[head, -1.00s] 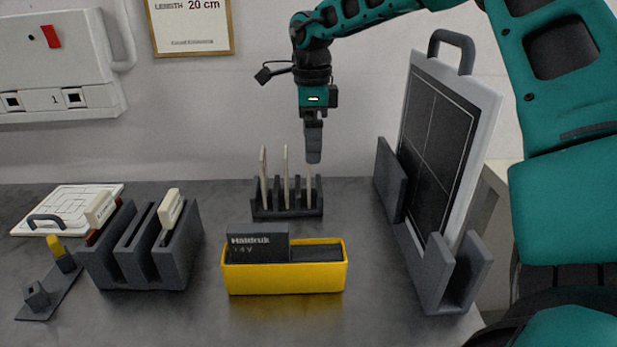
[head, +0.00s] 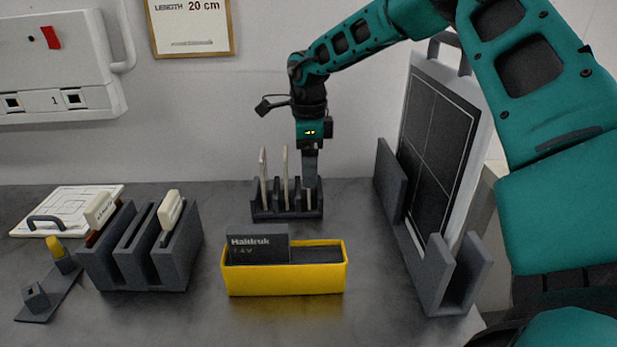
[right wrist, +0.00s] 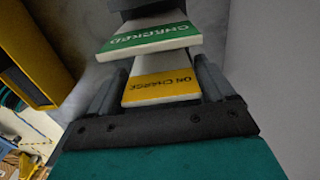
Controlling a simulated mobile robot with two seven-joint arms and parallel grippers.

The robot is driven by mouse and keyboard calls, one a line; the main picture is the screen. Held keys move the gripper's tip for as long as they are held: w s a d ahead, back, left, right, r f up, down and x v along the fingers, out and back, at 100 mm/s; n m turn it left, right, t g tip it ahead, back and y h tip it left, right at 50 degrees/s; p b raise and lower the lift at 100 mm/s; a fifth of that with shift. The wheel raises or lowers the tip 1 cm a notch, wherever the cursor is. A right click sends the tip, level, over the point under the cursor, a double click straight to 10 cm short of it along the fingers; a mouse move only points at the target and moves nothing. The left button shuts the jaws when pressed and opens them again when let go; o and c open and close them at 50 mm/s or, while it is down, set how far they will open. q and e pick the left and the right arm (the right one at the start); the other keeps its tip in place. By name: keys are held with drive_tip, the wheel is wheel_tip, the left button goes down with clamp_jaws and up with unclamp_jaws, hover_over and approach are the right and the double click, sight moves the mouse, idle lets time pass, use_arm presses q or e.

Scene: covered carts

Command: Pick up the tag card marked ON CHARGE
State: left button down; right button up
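The ON CHARGE tag card (right wrist: 160,89) has a white body and a yellow label band. It stands upright in the right slot of a dark rack (head: 287,214), where its edge (head: 308,198) shows partly behind my fingers. My right gripper (head: 310,181) is lowered over it from above. In the right wrist view the fingers (right wrist: 158,90) stand apart, one at each side edge of the card; firm contact is not clear. A green-banded CHECKED card (right wrist: 150,40) stands beside it. My left gripper is not in view.
Two other cards, a left one (head: 263,178) and a middle one (head: 285,177), share the rack. A yellow bin (head: 285,283) with a Haldruk battery stands in front. A tall panel in a grey holder (head: 433,275) stands to the right, and a slotted grey block (head: 175,262) to the left.

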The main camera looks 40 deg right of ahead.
drive_tip(key=c, duration=0.7)
drive_tip(key=shift+o, duration=0.2)
drive_tip(key=shift+r, duration=0.1)
